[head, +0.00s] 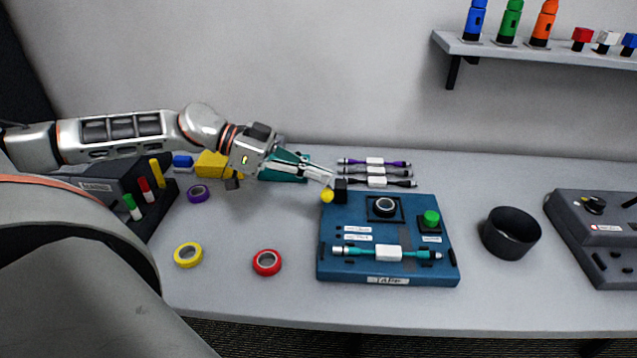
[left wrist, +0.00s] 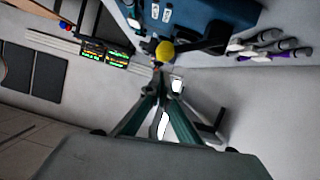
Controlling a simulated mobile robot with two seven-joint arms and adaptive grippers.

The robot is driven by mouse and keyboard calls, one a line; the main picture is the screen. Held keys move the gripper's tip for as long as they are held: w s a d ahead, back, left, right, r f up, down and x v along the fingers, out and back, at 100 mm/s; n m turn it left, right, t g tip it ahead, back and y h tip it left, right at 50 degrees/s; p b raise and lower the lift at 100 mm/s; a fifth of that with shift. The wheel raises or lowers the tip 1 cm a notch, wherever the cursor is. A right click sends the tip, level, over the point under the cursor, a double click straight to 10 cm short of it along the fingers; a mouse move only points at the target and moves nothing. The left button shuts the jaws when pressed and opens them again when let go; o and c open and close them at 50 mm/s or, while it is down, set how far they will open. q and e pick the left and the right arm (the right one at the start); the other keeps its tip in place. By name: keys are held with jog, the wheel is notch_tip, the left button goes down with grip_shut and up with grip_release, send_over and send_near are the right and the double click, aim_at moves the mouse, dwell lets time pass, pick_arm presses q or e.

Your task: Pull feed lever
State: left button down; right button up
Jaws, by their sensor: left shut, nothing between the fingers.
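The feed lever's yellow ball knob (head: 327,196) sticks out to the left of a black block (head: 341,190) at the back left corner of the blue machine (head: 335,270). My left gripper (head: 328,181) is shut and empty. Its fingertips are just above and behind the knob in the head view. In the left wrist view the knob (left wrist: 165,51) is just beyond the closed fingertips (left wrist: 160,72). I cannot tell if they touch. A teal cable (head: 350,252) with a white tag lies across the machine's front. My right gripper is not in view.
A green button (head: 431,218) and a black ring (head: 384,206) are on the machine. Cables (head: 375,163) lie behind it. A black cup (head: 511,234) stands to its right. Red (head: 267,263), yellow (head: 188,255) and purple (head: 199,194) tape rolls lie on the left.

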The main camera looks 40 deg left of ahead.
pick_arm(q)
jog(key=shift+s+f, duration=0.1)
jog(key=shift+f, duration=0.5)
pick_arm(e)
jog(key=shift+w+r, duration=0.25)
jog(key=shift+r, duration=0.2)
